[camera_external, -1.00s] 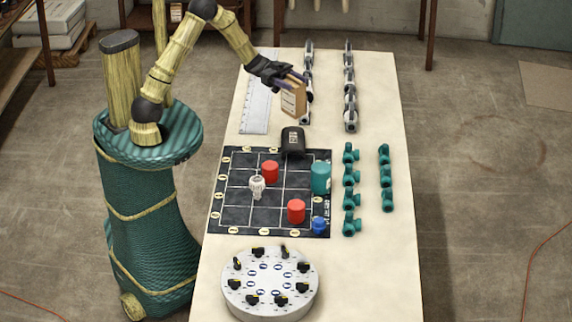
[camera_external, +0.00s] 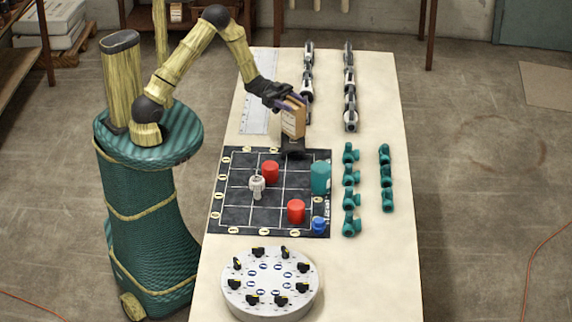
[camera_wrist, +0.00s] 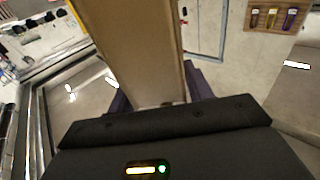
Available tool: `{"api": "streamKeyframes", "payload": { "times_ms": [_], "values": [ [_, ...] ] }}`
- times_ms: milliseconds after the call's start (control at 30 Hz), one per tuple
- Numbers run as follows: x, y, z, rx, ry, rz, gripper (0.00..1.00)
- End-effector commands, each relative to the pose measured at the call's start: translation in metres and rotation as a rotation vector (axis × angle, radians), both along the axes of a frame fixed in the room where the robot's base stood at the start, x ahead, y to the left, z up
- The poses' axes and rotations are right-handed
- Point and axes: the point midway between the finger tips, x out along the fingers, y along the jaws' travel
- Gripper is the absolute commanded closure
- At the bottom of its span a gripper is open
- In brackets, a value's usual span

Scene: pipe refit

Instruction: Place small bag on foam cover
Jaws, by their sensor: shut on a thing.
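My gripper (camera_external: 290,101) is shut on a tan, box-like small bag (camera_external: 292,121) with a pale label. It holds the bag roughly upright, slightly tilted, over the far side of the table. In the wrist view the bag (camera_wrist: 135,45) fills the upper middle, between dark purple fingers. A black block (camera_external: 293,150), which I take to be the foam cover, sits at the top edge of the dark grid mat. The bag hides its upper part in the external view. I cannot tell whether bag and block touch.
The dark grid mat (camera_external: 233,206) holds red cylinders, a white piece, a teal cylinder (camera_external: 320,178) and a blue piece. Teal fittings (camera_external: 351,174) and grey fittings (camera_external: 350,95) line the right side. A round white dial (camera_external: 270,309) stands in front. A ruler (camera_external: 254,120) lies behind left.

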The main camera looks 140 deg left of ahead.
Motion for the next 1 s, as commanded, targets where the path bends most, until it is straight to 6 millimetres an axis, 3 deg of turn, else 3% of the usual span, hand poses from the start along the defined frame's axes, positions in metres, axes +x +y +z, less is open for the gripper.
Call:
{"api": "streamKeyframes", "payload": {
  "times_ms": [900, 933, 1000],
  "values": [
    [0.0, 0.0, -0.018, 0.003, -0.003, -0.001, 1.0],
    [0.0, 0.0, -0.019, 0.001, 0.0, 0.0, 0.43],
    [0.0, 0.0, -0.018, 0.001, 0.0, 0.0, 0.3]
  ]
}}
